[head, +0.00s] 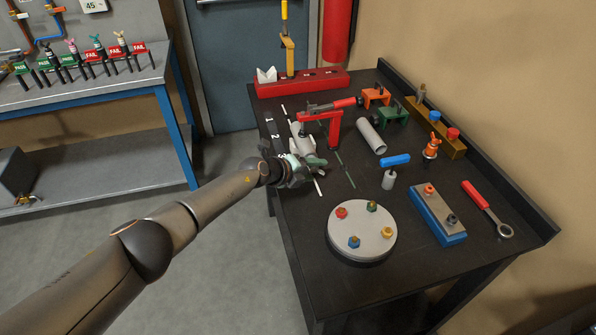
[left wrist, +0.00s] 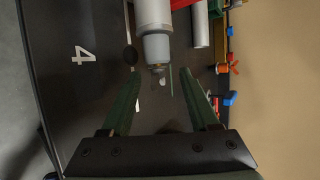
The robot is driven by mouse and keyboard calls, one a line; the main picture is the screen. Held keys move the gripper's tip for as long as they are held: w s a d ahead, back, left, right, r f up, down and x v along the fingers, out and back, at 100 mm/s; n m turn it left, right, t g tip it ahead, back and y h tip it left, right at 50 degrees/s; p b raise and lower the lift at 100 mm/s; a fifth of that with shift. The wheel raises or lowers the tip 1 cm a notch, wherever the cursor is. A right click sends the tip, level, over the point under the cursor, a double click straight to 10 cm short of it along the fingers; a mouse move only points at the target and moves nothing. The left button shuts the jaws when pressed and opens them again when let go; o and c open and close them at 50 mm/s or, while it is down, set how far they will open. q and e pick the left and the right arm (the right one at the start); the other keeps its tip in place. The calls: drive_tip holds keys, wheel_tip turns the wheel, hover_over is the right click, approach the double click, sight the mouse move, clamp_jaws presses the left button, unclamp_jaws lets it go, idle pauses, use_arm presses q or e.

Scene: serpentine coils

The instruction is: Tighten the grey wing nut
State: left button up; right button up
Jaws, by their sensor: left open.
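No grey wing nut can be told for certain. A grey stepped cylinder (head: 301,139) lies by the red clamp stand (head: 333,128). In the left wrist view, the cylinder (left wrist: 156,47) points down between my finger lines, with a brass-coloured end and a small light grey piece (left wrist: 162,82) at its tip, too small to identify. My left gripper (head: 312,166) is open just in front of that end, partly hiding it in the head view. Its two green fingers (left wrist: 163,92) are apart with nothing visibly between them. My right gripper is not in view.
On the black table (head: 310,225) are a grey tube (head: 371,136), a blue-handled tool (head: 395,160), an orange winged piece (head: 432,147), a round plate (head: 346,244) with knobs, a blue block (head: 437,228) and a red-handled wrench (head: 478,196). The near left tabletop is clear.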

use_arm(q)
drive_tip(key=shift+s+a+r, duration=0.1)
drive_tip(key=shift+a+r, duration=0.25)
drive_tip(key=shift+a, duration=0.05)
drive_tip(key=shift+s+a+r, duration=0.15)
drive_tip(key=shift+s+a, duration=0.15)
drive_tip(key=shift+s, duration=0.2)
drive_tip(key=v, duration=1)
drive_tip(key=shift+s, duration=0.2)
